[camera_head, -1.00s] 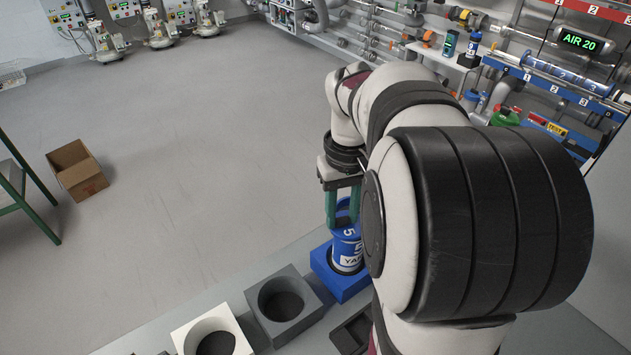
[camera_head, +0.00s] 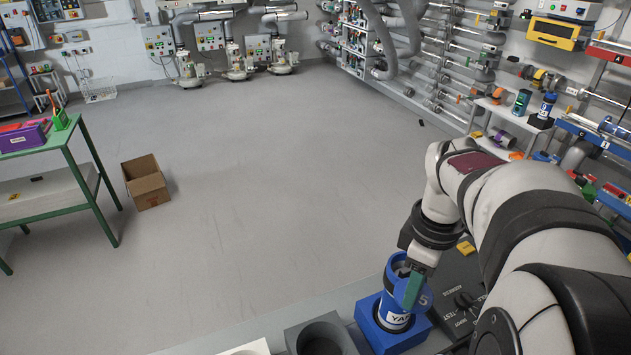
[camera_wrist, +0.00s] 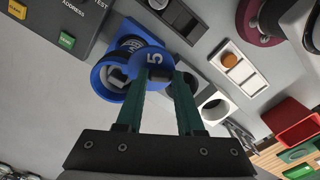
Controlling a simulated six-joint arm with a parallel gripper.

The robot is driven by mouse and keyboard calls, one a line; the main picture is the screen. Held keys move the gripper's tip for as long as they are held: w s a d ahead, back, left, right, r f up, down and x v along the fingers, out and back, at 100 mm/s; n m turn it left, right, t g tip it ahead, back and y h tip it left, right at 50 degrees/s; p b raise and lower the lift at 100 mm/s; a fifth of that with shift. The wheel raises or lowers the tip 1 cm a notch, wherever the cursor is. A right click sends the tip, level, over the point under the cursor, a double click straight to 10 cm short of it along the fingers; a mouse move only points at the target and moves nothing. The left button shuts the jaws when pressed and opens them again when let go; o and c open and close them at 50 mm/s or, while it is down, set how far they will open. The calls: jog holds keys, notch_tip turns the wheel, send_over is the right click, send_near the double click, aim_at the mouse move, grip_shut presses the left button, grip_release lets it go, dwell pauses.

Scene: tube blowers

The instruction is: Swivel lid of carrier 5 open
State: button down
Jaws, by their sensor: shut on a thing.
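Carrier 5 (camera_head: 396,313) is a blue cylinder with a white label, upright in a blue square block (camera_head: 372,327). Its blue lid (camera_wrist: 152,56), marked with a white 5, sits to one side of the round mouth in the wrist view, and part of the mouth (camera_wrist: 108,78) shows uncovered. The lid also shows in the head view (camera_head: 425,299), partly behind a finger. My gripper (camera_wrist: 160,76), with green fingers, is shut on the lid at a small dark part. It also shows in the head view (camera_head: 410,298). The fingertips' exact contact is partly hidden.
A grey block with a round hole (camera_head: 322,338) stands left of the carrier. A dark control panel (camera_head: 462,300) is on the right. A cardboard box (camera_head: 146,182) and a green table (camera_head: 62,170) stand on the floor at left. The middle floor is clear.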

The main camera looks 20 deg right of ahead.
jog(key=shift+s+d+n, duration=0.25)
jog(key=shift+s+n, duration=0.05)
jog(key=shift+n, duration=0.6)
jog(key=c, duration=0.5)
grip_release()
notch_tip(320, 180, up, 16)
jog(key=shift+f, duration=0.1)
